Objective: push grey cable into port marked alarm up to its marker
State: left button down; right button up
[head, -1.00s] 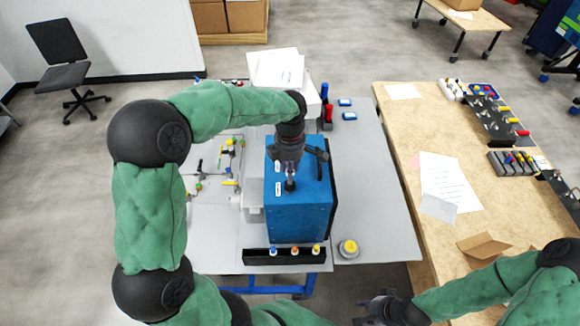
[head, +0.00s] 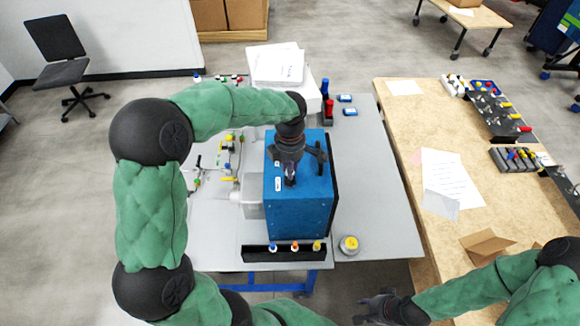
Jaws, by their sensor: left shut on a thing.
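The blue analyser box (head: 300,218) stands on the grey table, with small white labels on its top. My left gripper (head: 290,181) points down at the top of this box and is shut on a thin thing, taken to be the grey cable. The cable itself is too small and too covered by the gripper to make out, and so is its marker. The alarm port is not readable; the gripper hides part of the box top. My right gripper (head: 372,309) is off the table's front edge, empty, its fingers seemingly apart.
A black rack (head: 262,255) with coloured plugs lies along the box's front. A round yellow-topped item (head: 349,244) sits right of it. White papers (head: 276,66) lie behind. The grey table (head: 375,200) is clear at right; a wooden bench (head: 405,130) stands beyond.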

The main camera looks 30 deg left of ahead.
pick_arm(q)
jog(key=shift+f+b, duration=0.45)
jog(key=shift+f, duration=0.25)
jog(key=c, duration=1)
grip_release()
jog(key=shift+r, duration=0.1)
jog(key=shift+o, duration=0.2)
jog(key=shift+r+p, duration=2.1)
jog(key=shift+r, duration=1.45)
jog(key=shift+f, duration=0.1)
